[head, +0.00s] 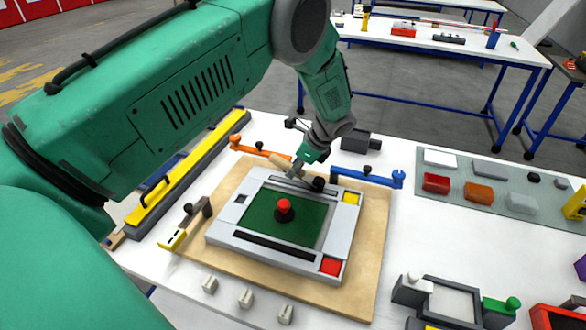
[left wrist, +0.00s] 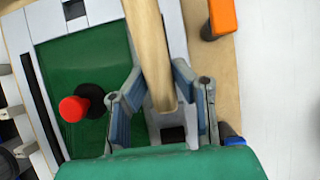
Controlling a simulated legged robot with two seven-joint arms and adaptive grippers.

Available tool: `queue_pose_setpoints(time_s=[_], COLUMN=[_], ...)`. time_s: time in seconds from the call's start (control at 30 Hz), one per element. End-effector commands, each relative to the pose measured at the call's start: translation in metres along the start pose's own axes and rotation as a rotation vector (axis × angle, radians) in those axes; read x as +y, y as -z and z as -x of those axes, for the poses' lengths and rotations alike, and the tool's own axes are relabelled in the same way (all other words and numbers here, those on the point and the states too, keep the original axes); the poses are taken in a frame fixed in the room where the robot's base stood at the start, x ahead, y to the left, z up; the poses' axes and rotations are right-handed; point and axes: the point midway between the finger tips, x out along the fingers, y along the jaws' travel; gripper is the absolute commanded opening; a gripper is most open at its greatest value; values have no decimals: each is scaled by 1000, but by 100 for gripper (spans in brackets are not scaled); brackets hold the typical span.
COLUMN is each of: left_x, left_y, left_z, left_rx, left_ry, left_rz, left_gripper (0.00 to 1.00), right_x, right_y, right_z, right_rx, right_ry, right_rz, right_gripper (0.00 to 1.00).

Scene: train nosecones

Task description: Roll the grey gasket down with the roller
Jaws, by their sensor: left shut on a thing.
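My left gripper (head: 298,168) is over the far edge of the light grey panel (head: 225,235). It is shut on a pale wooden roller (left wrist: 150,45), which lies between the fingers (left wrist: 165,95) in the left wrist view. In the head view the gripper and arm hide most of the roller. A grey strip, perhaps the gasket (left wrist: 155,122), runs under the roller beside the green field (head: 262,212). I cannot tell whether the roller touches it. A red-topped black knob (head: 284,208) stands on the green field. My right gripper is not in view.
The panel lies on a wooden board (head: 360,265), with an orange clamp (head: 258,150), a blue clamp (head: 370,177) and a yellow-ended clamp (head: 185,230) around it. A mat with several blocks (head: 480,185) is at right. White table is free between board and mat.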

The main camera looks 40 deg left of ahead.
Motion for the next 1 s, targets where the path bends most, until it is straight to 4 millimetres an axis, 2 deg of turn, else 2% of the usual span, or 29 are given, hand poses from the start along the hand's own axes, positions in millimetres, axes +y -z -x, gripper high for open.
queue_pose_setpoints(time_s=[0.5, 1.0], left_x=[0, 0], left_y=[14, 14], left_z=[8, 9], left_rx=[0, 0], left_ry=[1, 2], left_rz=[-1, 1], left_gripper=[0, 0], right_x=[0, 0], right_y=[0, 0], right_z=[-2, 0], right_rx=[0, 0], right_ry=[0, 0], right_rz=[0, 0], right_gripper=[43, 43])
